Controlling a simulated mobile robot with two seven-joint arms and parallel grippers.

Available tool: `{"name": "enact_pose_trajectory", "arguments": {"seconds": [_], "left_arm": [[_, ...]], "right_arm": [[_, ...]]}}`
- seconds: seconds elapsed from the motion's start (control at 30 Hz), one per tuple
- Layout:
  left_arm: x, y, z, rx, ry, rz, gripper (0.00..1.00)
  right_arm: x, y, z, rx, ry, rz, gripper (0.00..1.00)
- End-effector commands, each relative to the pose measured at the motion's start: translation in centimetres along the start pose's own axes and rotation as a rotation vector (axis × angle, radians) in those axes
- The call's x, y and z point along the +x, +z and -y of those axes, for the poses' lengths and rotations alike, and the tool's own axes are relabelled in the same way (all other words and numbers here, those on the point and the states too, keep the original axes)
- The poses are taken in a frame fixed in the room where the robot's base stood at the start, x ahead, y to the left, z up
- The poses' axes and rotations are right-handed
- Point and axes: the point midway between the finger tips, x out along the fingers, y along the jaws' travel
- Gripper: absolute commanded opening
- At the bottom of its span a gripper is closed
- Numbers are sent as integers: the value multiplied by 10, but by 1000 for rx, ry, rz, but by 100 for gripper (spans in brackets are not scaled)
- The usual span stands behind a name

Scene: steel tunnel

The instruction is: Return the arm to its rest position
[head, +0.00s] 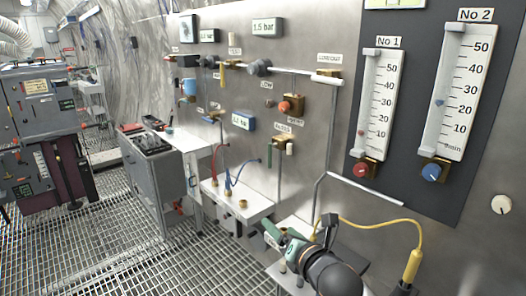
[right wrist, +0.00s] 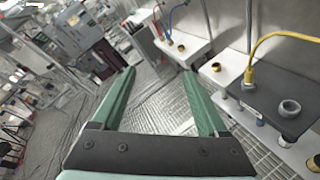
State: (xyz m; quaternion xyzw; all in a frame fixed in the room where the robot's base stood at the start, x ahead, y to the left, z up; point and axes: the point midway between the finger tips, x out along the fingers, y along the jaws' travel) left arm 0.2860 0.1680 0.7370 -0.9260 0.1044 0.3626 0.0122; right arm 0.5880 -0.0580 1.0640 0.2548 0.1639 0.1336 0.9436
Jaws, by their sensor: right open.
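My right arm (head: 335,272) comes in at the bottom of the head view, its dark joints near the lower middle. My right gripper (head: 270,238) has green fingers and points away from me, beside the low white shelf. Nothing is held. My left arm and gripper are not in view.
A yellow hose (head: 400,227) loops close to my right arm. A white shelf (head: 247,213) with brass fittings lies beyond the gripper, along the steel wall panel (head: 290,120). A grey cart (head: 152,165) stands left. Grating floor (head: 165,265) is open at lower left.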

Motion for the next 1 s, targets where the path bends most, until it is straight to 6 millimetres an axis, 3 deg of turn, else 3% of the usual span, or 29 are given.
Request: {"name": "enact_pose_trajectory", "arguments": {"seconds": [0.03,0.27,0.47,0.6,0.8,1.0], "left_arm": [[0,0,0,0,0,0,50],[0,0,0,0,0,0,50],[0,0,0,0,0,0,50],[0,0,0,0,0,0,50],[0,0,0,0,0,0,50],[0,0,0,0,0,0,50]], "right_arm": [[-4,-29,16,166,-15,-36,76],[-36,-126,76,927,-122,-102,76],[-86,-209,128,1564,-282,-70,76],[-134,-261,164,1984,-412,24,76],[-201,-313,198,2426,-553,213,76],[-232,-332,212,2605,-603,325,76]]}}
